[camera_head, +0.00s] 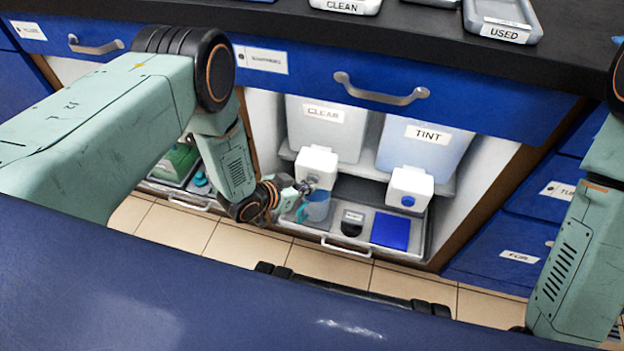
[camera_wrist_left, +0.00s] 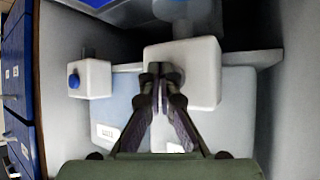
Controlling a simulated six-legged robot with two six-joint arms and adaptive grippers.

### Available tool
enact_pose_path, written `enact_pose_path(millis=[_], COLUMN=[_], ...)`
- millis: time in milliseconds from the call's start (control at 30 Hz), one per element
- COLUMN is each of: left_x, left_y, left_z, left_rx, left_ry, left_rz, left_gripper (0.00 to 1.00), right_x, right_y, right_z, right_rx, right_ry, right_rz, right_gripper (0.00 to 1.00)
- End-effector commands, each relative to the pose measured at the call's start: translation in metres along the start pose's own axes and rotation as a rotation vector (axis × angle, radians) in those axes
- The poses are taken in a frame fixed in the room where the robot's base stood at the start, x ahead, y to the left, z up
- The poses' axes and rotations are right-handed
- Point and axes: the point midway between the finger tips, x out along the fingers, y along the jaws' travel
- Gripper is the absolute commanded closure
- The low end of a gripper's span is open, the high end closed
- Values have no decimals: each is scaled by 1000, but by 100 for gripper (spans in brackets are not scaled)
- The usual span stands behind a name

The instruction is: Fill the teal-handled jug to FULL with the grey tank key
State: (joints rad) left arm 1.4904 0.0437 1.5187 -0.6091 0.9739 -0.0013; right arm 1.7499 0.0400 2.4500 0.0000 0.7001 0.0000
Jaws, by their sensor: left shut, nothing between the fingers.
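The jug (camera_head: 317,207) with a teal handle stands on the pull-out tray under the white tap block (camera_head: 317,162) of the CLEAR tank (camera_head: 350,143). Its fill level cannot be made out. My left gripper (camera_head: 306,186) is shut and empty at the front of that block, just above the jug. In the left wrist view my shut fingertips (camera_wrist_left: 162,68) are in front of the white block (camera_wrist_left: 205,72). My right gripper is out of view.
The TINT tank (camera_head: 425,150) stands to the right, its tap block (camera_head: 410,187) bearing a blue key (camera_head: 408,201). A black item (camera_head: 352,222) and a blue pad (camera_head: 390,231) occupy the tray right of the jug. The drawer front (camera_head: 320,72) and dark counter overhang the opening.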

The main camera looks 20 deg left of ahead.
Motion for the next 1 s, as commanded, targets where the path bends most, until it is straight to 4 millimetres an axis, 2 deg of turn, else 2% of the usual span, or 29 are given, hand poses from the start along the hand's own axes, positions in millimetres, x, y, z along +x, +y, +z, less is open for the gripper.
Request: enact_pose_path(millis=[1000], left_x=[6], left_y=[-4], left_z=[-5], left_rx=[1], left_ry=[2], left_rz=[0], left_gripper=[100], right_x=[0], right_y=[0], right_z=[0], right_rx=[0], right_ry=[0], right_rz=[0], right_gripper=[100])
